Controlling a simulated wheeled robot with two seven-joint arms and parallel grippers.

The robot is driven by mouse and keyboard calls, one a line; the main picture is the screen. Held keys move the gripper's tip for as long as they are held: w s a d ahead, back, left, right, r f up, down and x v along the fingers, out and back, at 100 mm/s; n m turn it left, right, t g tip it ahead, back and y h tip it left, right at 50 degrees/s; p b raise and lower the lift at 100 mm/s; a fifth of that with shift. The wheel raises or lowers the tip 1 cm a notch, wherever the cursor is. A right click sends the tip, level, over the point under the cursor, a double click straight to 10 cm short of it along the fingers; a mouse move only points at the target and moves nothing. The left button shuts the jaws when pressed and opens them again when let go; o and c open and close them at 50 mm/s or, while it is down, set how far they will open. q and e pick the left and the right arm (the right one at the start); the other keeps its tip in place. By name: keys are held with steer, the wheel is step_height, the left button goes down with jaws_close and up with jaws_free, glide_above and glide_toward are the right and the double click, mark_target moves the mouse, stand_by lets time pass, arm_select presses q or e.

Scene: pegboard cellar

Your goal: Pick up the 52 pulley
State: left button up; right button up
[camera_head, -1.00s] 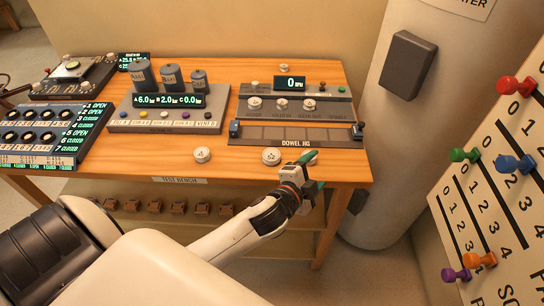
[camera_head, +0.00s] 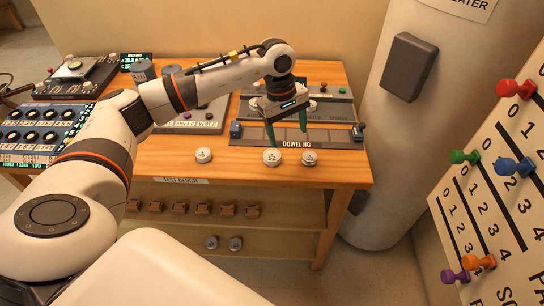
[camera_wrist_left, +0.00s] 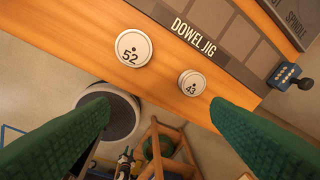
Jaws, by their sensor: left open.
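The 52 pulley is a white disc marked "52" (camera_wrist_left: 133,47), lying flat near the bench's front edge, below the dowel jig. In the head view it is the middle disc (camera_head: 272,157), its number too small to read there. My left gripper (camera_head: 287,132) is open and points down above the dowel jig area, its green fingers apart. In the left wrist view the fingertips (camera_wrist_left: 160,105) are apart with nothing between them, and the 52 pulley lies beyond them, up and left. My right gripper is not in view.
A smaller disc marked "43" (camera_wrist_left: 192,83) lies right of the 52 pulley; another disc (camera_head: 204,155) lies to the left. The dowel jig (camera_head: 340,137) is behind them. A lower shelf (camera_head: 280,205) holds small brown blocks. A numbered pegboard (camera_head: 500,200) stands at right.

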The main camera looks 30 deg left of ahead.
arm_select(q)
steer(key=r+y, duration=0.1)
steer(key=y, duration=0.1)
glide_above(272, 155)
step_height(272, 155, down, 6)
steer(key=shift+w+a+r+p, duration=0.1)
steer(key=shift+a+p, duration=0.05)
steer(key=shift+p, duration=0.8)
step_height(272, 155, down, 5)
steer(key=shift+r+p, duration=0.15)
steer(key=shift+p, duration=0.9)
steer(key=shift+f, duration=0.5)
steer(key=c, duration=1.1)
